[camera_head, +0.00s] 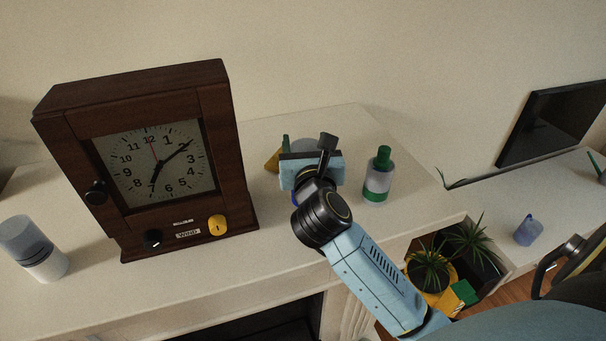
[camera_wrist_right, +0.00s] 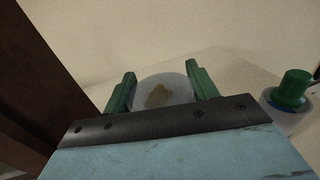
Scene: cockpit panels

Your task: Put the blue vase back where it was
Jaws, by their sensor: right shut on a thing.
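My right gripper (camera_head: 312,160) is over the white mantel shelf, between the clock and a green-capped bottle. In the right wrist view its two green fingers (camera_wrist_right: 160,92) are shut on a pale, translucent round thing (camera_wrist_right: 158,93) with a brownish patch inside. In the head view the gripper hides most of it; a sliver of deep blue (camera_head: 295,198) shows beside the wrist. I cannot tell for sure whether this is the blue vase. A small blue vase-like vessel (camera_head: 528,231) stands upright on the lower shelf at right. My left gripper is not in view.
A dark wooden clock (camera_head: 222,130) stands left of the gripper. The green-capped bottle (camera_head: 377,178) is close on its right. A yellow thing (camera_head: 272,160) shows behind it. A grey-white cylinder (camera_head: 32,247) is far left, potted plants (camera_head: 432,268) lower right.

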